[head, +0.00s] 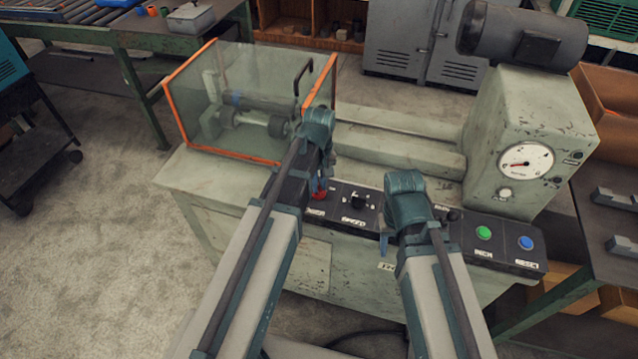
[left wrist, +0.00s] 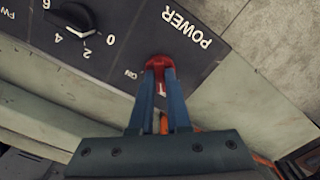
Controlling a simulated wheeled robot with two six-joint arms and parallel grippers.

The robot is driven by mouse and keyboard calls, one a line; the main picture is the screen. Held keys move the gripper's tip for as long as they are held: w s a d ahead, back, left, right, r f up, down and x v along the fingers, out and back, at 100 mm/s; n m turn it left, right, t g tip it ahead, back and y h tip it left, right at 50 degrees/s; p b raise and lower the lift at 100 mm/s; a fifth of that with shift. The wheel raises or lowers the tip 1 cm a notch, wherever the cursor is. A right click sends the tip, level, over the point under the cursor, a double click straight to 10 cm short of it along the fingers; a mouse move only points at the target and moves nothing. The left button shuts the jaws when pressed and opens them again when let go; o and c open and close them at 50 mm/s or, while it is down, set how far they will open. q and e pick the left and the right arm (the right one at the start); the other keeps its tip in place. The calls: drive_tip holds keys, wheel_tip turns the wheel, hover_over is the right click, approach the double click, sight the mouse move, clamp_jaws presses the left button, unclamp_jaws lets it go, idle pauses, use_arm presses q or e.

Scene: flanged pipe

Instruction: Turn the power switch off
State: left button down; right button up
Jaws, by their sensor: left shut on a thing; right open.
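The red power switch (left wrist: 158,64) sits on the dark control panel (left wrist: 115,60), beside the printed words POWER and ON in the left wrist view. My left gripper (left wrist: 160,72) is shut on the red switch, one blue finger on each side of it. In the head view a bit of the red switch (head: 320,194) shows by my left gripper (head: 322,186). My right gripper (head: 384,240) is in front of the panel's middle, apart from the switch and empty. The switch's base is partly hidden by the fingers.
A black rotary knob (left wrist: 78,18) with numbers is beside the switch. Green (head: 483,233) and blue (head: 526,243) buttons are at the panel's right end. A clear guard with orange edges (head: 178,115) stands behind my left arm. A dial gauge (head: 526,160) is at right.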

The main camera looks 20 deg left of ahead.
use_arm(q)
drive_tip(key=shift+n, duration=0.6)
drive_tip(key=c, duration=0.9)
unclamp_jaws()
drive_tip(key=shift+r, duration=0.1)
wheel_tip(320, 180, up, 14)
drive_tip(key=p, duration=1.3)
drive_tip(key=shift+f+p, duration=0.2)
drive_tip(key=shift+p, duration=0.2)
